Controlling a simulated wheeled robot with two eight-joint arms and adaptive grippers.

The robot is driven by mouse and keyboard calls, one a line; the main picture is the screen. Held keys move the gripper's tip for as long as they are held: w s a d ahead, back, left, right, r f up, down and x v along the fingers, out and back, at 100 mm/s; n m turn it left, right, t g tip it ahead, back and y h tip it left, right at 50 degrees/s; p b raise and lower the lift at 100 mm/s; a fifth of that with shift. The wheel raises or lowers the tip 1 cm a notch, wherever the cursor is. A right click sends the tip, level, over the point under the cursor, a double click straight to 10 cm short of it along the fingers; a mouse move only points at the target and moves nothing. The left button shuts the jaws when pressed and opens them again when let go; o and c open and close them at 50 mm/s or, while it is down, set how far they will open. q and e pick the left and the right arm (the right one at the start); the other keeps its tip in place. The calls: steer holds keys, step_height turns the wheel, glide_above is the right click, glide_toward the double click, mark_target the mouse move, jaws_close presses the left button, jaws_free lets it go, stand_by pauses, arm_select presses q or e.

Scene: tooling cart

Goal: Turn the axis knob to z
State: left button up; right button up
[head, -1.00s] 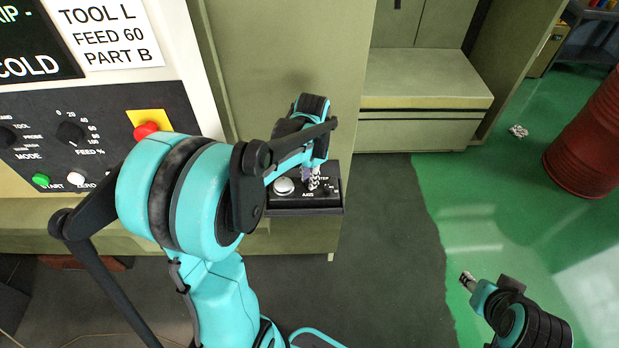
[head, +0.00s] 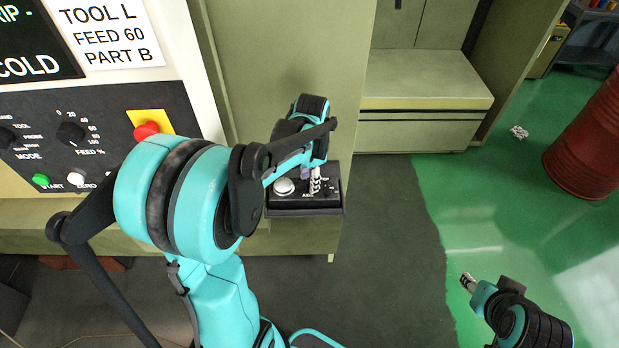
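The axis knob sits on a small black pendant box (head: 290,203) on the ledge; it is hidden behind my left gripper, and part of the AXIS label shows just below. My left gripper (head: 315,184) points down at the right half of the box, its fingertips at the knob's place. The fingers are small and overlap, so I cannot tell whether they grip the knob. A round pale knob (head: 284,186) is on the box to the left of the fingers. My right gripper (head: 467,282) is at the lower right, away from the box, over the floor.
The machine panel at left has a red stop button (head: 146,130), a green START button (head: 41,180) and dials. A red barrel (head: 588,150) stands at right. A low cabinet (head: 425,100) is behind. The floor between is clear.

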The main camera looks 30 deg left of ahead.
arm_select(q)
step_height(320, 180, up, 12)
steer(key=shift+s+d, duration=0.15)
steer(key=shift+d, duration=0.05)
stand_by(0.5)
stand_by(0.4)
steer(key=s+d+f+n+t+b, duration=0.2)
steer(key=s+d+f+b, duration=0.1)
steer(key=f, duration=0.3)
steer(key=s+d+f+n+t+b, duration=0.2)
steer(key=s+d+f+b, duration=0.2)
steer(key=f+b, duration=0.2)
steer(key=s+d+f+n+t+b, duration=0.2)
steer(key=s+d+f+t+b, duration=0.1)
steer(key=f, duration=0.4)
steer(key=shift+s+d+n+b, duration=0.15)
steer(key=shift+s+n+b, duration=0.3)
steer(key=shift+b, duration=0.65)
steer(key=shift+f, duration=0.1)
steer(key=shift+s, duration=0.15)
